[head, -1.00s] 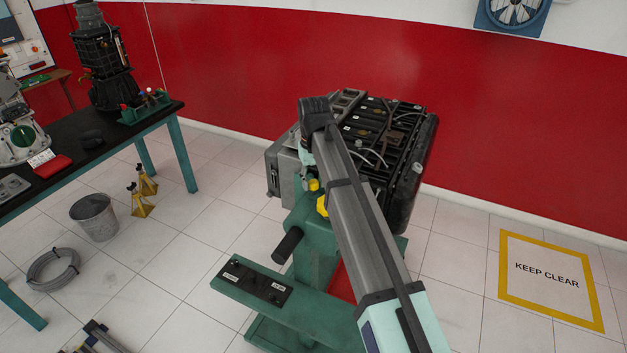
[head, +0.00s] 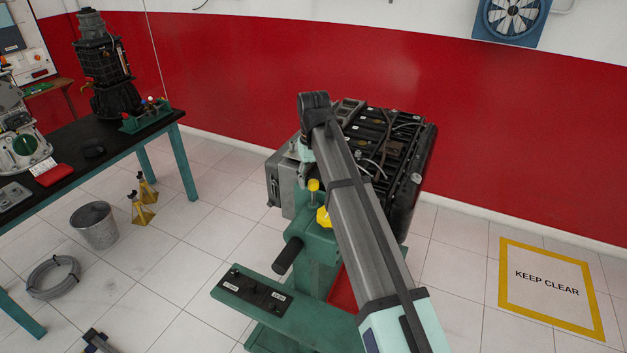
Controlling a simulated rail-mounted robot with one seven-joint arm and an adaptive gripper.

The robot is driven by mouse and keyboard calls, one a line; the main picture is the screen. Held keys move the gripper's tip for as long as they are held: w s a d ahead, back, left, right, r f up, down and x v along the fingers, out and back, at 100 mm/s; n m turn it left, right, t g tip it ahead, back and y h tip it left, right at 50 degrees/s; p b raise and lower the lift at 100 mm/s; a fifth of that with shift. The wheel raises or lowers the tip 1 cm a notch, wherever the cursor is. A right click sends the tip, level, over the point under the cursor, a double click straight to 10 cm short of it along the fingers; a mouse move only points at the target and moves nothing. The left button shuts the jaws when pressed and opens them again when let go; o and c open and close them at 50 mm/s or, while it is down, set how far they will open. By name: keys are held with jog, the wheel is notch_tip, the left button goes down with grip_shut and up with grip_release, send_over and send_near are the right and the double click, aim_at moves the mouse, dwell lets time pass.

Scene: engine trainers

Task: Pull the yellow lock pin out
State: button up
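Two yellow parts show on the green engine stand (head: 318,245) in the head view. One is a small upright yellow pin-like knob (head: 313,186). Just below and right of it is a larger yellow knob (head: 323,217), partly behind my arm. I cannot tell for certain which is the lock pin; the small upright one looks most like it. My arm crosses the stand from the lower right, and its far end bends down beside the engine. My gripper is not visible; its fingers and any contact with the pin are hidden.
A dark engine (head: 395,150) and a grey case-like part (head: 285,180) are at the stand's far end. A black handle (head: 287,256) juts from the stand. A bench (head: 120,150), a metal bucket (head: 94,224) and yellow jack stands (head: 141,211) are at left.

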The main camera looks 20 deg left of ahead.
aim_at(313, 181)
notch_tip(313, 181, up, 12)
dwell(0.8)
jog(key=shift+f, duration=0.1)
